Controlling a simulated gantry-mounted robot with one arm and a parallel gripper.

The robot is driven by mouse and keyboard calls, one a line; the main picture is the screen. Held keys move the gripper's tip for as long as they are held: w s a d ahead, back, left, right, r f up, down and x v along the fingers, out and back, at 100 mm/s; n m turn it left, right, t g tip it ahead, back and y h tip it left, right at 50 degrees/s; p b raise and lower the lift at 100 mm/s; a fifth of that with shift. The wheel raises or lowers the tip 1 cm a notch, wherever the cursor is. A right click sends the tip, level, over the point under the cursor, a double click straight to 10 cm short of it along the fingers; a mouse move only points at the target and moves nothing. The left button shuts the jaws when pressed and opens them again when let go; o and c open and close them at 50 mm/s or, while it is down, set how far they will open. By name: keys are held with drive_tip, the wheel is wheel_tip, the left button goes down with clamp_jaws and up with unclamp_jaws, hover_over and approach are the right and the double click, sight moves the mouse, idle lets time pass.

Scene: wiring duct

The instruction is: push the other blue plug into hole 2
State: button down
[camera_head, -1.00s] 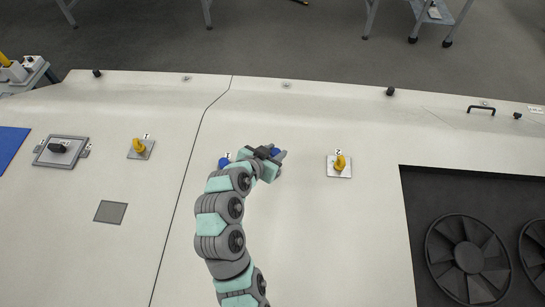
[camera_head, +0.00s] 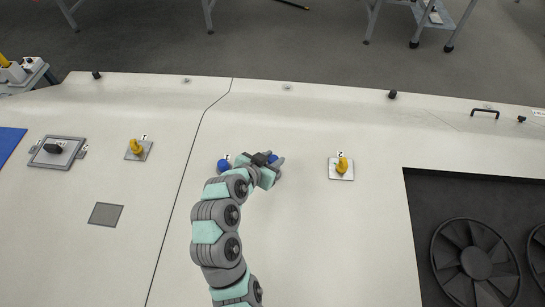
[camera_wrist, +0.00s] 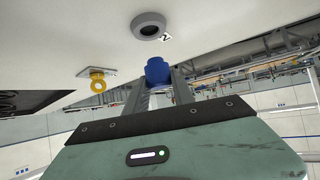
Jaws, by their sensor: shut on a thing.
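My gripper (camera_head: 275,164) is shut on a blue plug (camera_wrist: 157,71), which sits between its two fingertips in the wrist view. In the head view my gripper hides the hole. Another blue plug (camera_head: 223,165) stands on the panel left of my gripper, near a small label.
A yellow eye fitting (camera_head: 342,165) on a square plate stands right of my gripper; another yellow fitting (camera_head: 136,146) is to the left. A dark recess with fans (camera_head: 475,262) lies at the right. The pale panel (camera_head: 320,230) between is mostly clear.

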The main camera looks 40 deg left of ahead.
drive_tip(key=shift+f+b, duration=0.85)
drive_tip(key=shift+f, duration=0.7)
drive_tip(key=shift+b, duration=0.8)
idle(0.5)
drive_tip(key=shift+f+b, duration=0.8)
drive_tip(key=shift+f, duration=0.3)
drive_tip(key=c, duration=1)
unclamp_jaws()
drive_tip(key=p+v, duration=0.1)
drive_tip(key=v, duration=0.3)
drive_tip(key=p+v, duration=0.1)
drive_tip(key=v, duration=0.4)
drive_tip(key=shift+r, duration=0.4)
drive_tip(key=shift+s+d+r+p, duration=0.2)
drive_tip(key=shift+s+p, duration=0.5)
drive_tip(key=shift+p, duration=0.4)
